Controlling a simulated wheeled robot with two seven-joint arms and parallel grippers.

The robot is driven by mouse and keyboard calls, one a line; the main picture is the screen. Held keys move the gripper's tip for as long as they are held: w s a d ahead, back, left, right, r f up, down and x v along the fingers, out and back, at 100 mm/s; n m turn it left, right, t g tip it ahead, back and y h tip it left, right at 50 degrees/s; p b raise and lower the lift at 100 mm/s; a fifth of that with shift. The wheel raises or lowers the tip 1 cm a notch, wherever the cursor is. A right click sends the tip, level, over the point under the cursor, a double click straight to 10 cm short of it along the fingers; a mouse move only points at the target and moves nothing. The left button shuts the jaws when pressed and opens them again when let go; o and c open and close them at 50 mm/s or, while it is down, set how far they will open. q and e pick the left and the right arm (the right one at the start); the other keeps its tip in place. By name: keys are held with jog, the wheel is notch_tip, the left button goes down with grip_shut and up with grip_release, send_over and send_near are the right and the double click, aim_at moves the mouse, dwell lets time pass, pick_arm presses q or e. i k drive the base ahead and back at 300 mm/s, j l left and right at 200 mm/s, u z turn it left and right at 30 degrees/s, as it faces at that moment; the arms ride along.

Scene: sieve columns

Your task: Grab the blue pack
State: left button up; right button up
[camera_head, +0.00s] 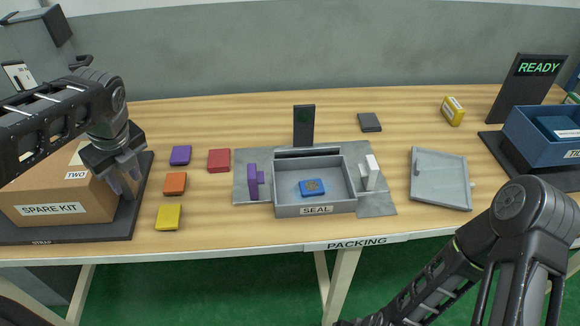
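The blue pack (312,187) lies flat inside the open grey box (316,211) marked SEAL, at the middle of the table. My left gripper (125,180) points down at the far left, over or beside the cardboard SPARE KIT box (60,205), well left of the blue pack. Its two fingers look apart with nothing between them. My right arm shows at the lower right, but its gripper is not in view.
Purple (180,155), red (219,160), orange (175,183) and yellow (168,217) packs lie left of the grey box. A purple piece (253,181) and a white piece (370,173) flank it. A grey lid (440,180) and blue bin (545,140) are to the right.

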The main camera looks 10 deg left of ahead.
aim_at(309, 187)
jog(key=i+j, duration=0.15)
jog(key=i, duration=0.25)
jog(key=l+z, duration=0.1)
jog(key=l, duration=0.6)
jog(key=i+l+z, duration=0.1)
jog(key=l, duration=0.6)
jog(key=i, duration=0.05)
